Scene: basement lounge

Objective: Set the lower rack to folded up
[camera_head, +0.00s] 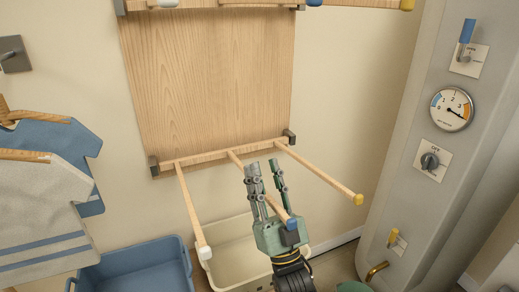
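The lower rack (215,155) is a wooden rail along the bottom of a wooden wall board, with three pegs sticking out from the wall toward me. Its left peg (190,205) has a white tip, its right peg (325,180) a yellow tip, and its middle peg a blue tip (291,223). My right gripper (264,167) points up at the middle peg with its two fingers apart. The middle peg runs behind the left finger, and its tip shows over the gripper's body. I cannot tell whether they touch. My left gripper is not in view.
An upper rack (360,3) juts out at the top edge. A cream bin (225,245) and a blue bin (140,268) stand below. Shirts (40,205) hang at left. A grey panel with a gauge (452,109) and knobs stands at right.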

